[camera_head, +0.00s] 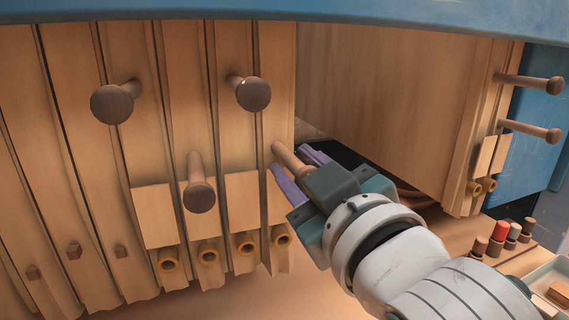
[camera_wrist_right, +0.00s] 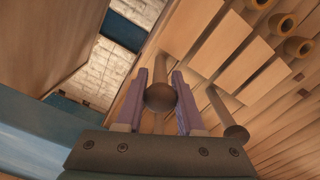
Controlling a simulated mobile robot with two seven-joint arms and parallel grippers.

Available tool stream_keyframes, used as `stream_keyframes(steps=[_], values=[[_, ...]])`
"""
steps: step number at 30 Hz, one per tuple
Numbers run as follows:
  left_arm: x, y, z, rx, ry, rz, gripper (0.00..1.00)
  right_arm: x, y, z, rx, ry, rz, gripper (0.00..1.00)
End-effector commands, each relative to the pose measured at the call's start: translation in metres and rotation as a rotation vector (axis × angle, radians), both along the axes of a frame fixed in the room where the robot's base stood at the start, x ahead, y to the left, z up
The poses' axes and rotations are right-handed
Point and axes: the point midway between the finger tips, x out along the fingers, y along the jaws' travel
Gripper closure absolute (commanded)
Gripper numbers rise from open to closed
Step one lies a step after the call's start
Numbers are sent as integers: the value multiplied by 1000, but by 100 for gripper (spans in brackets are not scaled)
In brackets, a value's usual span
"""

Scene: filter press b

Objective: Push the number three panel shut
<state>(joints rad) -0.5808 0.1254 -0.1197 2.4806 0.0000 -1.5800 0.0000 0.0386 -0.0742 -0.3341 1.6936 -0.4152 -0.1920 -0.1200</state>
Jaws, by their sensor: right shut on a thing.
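Several upright wooden panels (camera_head: 185,60) stand side by side at the left, with round wooden knobs and pegs on their front edges. No number shows on them, so I cannot tell which is number three. My right gripper (camera_head: 300,172) is at the right end of this row, its purple fingers on either side of a wooden peg handle (camera_head: 283,156). In the right wrist view the handle's round end (camera_wrist_right: 160,97) sits between the two fingers (camera_wrist_right: 160,84), which are shut on it. The handle's base is partly hidden. My left gripper is not in view.
A second panel group (camera_head: 385,90) with two long pegs (camera_head: 530,82) stands to the right, across a dark gap. Small coloured cylinders (camera_head: 500,231) and a pale tray (camera_head: 552,282) lie at lower right. A blue beam (camera_head: 300,10) crosses the top.

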Motion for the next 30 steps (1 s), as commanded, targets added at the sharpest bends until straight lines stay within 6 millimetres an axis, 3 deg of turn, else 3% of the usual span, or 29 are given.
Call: stream_keyframes(steps=[10,11,18,26,30], values=[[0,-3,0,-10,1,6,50,-1,4,-1,-1,4,7,100],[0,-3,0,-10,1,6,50,-1,4,-1,-1,4,7,61],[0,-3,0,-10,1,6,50,-1,3,-1,-1,3,5,34],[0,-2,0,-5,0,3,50,-1,2,-1,-1,3,3,33],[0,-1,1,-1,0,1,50,-11,-1,-2,-2,4,2,33]])
